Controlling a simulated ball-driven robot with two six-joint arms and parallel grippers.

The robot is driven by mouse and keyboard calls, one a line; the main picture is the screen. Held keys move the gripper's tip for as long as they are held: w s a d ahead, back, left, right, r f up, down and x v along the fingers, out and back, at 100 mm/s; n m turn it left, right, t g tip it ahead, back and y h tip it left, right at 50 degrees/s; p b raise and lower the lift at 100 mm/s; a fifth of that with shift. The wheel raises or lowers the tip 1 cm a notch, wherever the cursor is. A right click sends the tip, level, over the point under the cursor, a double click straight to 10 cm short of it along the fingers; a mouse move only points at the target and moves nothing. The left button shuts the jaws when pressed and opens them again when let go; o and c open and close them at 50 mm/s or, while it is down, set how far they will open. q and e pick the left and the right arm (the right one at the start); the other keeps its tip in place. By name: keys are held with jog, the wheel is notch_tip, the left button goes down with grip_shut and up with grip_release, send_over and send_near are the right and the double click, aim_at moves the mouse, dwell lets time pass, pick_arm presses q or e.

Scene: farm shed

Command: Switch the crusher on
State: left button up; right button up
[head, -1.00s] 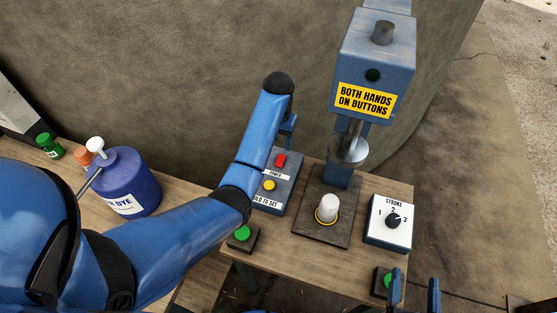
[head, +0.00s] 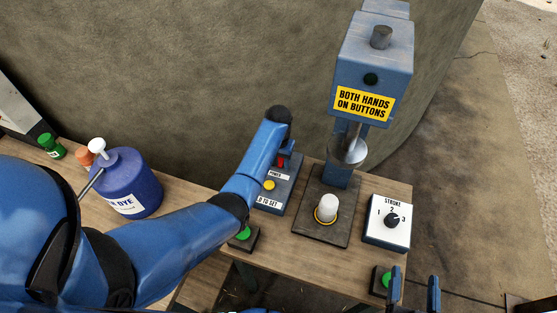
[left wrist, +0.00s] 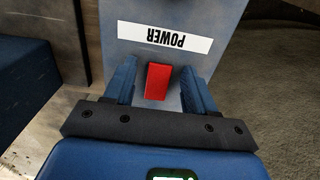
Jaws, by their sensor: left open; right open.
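The blue crusher (head: 374,55) stands at the back of the bench with a dark round lamp (head: 371,79) on its front. Its control box (head: 283,193) carries a red POWER rocker (head: 281,163) and a yellow button (head: 268,185). My left gripper (head: 288,150) is over the rocker and partly covers it in the head view. In the left wrist view the open fingers (left wrist: 160,85) stand either side of the red rocker (left wrist: 158,80), with a gap on each side; contact is not clear. My right gripper (head: 414,290) is open and empty at the bench's front right.
A white cylinder (head: 327,207) stands on the plate (head: 315,232) under the ram. A STROKE dial box (head: 387,221) is to its right. Green buttons (head: 243,233) and (head: 387,280) sit at the front corners. A blue dye bottle (head: 128,180) stands left, behind my left arm.

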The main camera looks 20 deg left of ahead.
pick_arm(q)
grip_shut()
jog(key=shift+w+g+b, duration=0.3)
jog(key=shift+g+b, duration=0.3)
jog(key=shift+b, duration=0.2)
jog(key=g+b, duration=0.1)
jog(key=b, duration=0.2)
jog(key=shift+w+g, duration=0.2)
jog(key=shift+g, duration=0.1)
jog(key=shift+r+g+b, duration=0.15)
jog(key=shift+g+b, duration=0.15)
jog(key=shift+b, duration=0.05)
jog(key=shift+r, duration=0.1)
grip_release()
